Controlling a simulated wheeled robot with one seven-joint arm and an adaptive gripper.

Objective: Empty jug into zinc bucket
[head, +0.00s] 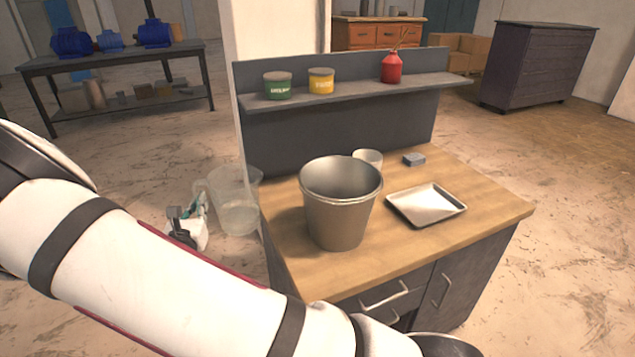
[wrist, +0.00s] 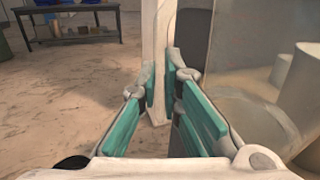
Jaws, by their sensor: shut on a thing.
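The zinc bucket (head: 337,215) stands upright on the wooden bench top, near its left side, with its open mouth up. The clear jug (head: 236,200) is at the bench's left edge, looking roughly upright, with clear liquid in its lower part. My gripper (head: 199,203) is left of the jug, shut on its handle side. In the wrist view the teal finger pads (wrist: 165,95) flank a narrow part, and the see-through jug (wrist: 235,100) fills the right side. The exact grip on the handle is hard to make out.
A metal tray (head: 427,205), a pale cup (head: 367,158) and a small grey block (head: 414,159) are on the bench. My arm crosses the lower left of the head view.

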